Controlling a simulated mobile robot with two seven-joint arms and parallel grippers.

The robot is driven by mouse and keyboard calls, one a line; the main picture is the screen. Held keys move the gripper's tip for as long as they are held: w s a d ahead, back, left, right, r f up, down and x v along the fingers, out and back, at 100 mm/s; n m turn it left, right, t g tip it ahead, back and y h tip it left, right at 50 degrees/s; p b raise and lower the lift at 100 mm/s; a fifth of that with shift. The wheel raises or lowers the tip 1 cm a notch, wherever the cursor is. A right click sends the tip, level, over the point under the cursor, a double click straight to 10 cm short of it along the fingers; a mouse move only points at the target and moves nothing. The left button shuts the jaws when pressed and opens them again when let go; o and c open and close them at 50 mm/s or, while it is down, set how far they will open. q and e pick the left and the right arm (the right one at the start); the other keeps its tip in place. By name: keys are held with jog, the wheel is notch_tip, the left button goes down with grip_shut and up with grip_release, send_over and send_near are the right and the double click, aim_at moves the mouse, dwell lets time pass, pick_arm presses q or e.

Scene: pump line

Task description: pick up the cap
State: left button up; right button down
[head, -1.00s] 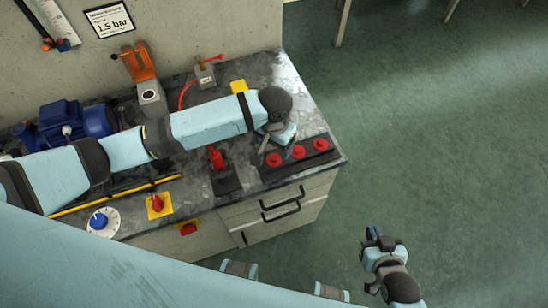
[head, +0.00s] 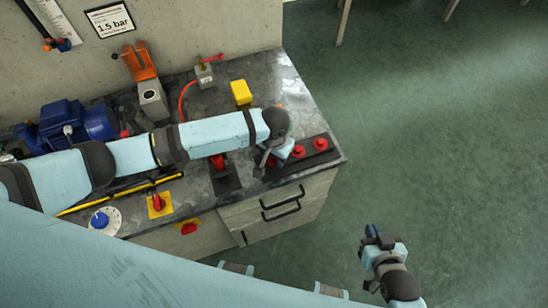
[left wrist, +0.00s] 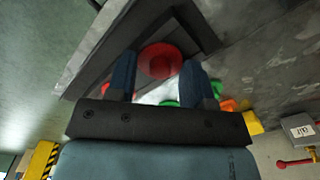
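Several round red caps sit in a dark tray (head: 328,154) at the right front of the bench; one cap (head: 320,143) is at its right end and another (head: 298,152) is beside it. Which one the task means, I cannot tell. My left gripper (head: 264,158) is over the tray's left part and partly hides a red cap there. In the left wrist view, my left gripper (left wrist: 157,80) is open, with a red cap (left wrist: 160,60) seen between and just beyond its fingertips. My right gripper (head: 370,236) is over the floor, away from the bench; its fingers are too small to read.
A yellow block (head: 241,92) and a grey block with a red lever (head: 204,72) stand behind my left arm. A blue pump motor (head: 75,122) and an orange-handled device (head: 148,85) are further left. The green floor to the right is open.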

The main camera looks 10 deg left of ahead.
pick_arm(q)
jog(key=shift+s, duration=0.1)
grip_shut()
jog(key=shift+r, duration=0.1)
